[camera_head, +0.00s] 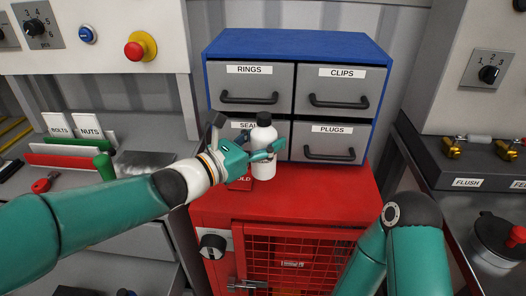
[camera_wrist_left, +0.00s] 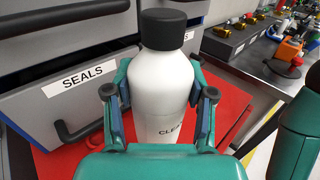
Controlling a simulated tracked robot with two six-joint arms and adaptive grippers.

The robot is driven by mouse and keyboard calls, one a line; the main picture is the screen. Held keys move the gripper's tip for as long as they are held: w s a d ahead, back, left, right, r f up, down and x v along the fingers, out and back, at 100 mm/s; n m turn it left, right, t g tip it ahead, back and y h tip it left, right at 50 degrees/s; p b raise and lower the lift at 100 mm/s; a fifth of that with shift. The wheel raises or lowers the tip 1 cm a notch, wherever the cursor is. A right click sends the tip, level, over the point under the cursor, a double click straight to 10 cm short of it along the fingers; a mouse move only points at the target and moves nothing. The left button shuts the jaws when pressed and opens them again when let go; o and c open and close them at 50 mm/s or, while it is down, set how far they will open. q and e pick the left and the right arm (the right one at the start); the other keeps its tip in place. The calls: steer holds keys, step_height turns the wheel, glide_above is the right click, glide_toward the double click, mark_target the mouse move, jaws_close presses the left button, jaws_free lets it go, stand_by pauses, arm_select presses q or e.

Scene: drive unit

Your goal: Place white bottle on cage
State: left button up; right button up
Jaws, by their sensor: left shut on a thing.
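The white bottle (camera_head: 264,169) with a black cap stands upright at the red cage's top, in front of the drawer unit. It also shows large in the left wrist view (camera_wrist_left: 160,88), with part of a label facing me. My left gripper (camera_head: 264,152) has its fingers around the bottle's body, one on each side, and is shut on it. The red cage (camera_head: 330,195) has a flat top and a mesh door below. I cannot tell whether the bottle's base touches the top. My right gripper is not in view; only my right arm shows.
A blue drawer unit (camera_head: 290,44) with labelled drawers stands at the back of the cage top. The SEALS drawer (camera_wrist_left: 85,90) is close to the bottle's left. Cage top to the bottle's right is clear. A counter with brass valves (camera_head: 453,147) is at right.

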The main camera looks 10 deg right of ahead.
arm_select(q)
steer(key=shift+w+d+r, duration=0.1)
steer(key=shift+w+d, duration=0.05)
steer(key=shift+w, duration=0.35)
steer(key=shift+w+d+r, duration=0.1)
steer(key=shift+w, duration=0.4)
steer(key=shift+f, duration=0.75)
step_height(320, 180, down, 5)
steer(key=shift+f, duration=0.15)
steer(key=shift+w+f, duration=0.15)
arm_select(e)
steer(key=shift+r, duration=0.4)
arm_select(q)
steer(key=shift+f, duration=0.2)
steer(key=o, duration=1.4)
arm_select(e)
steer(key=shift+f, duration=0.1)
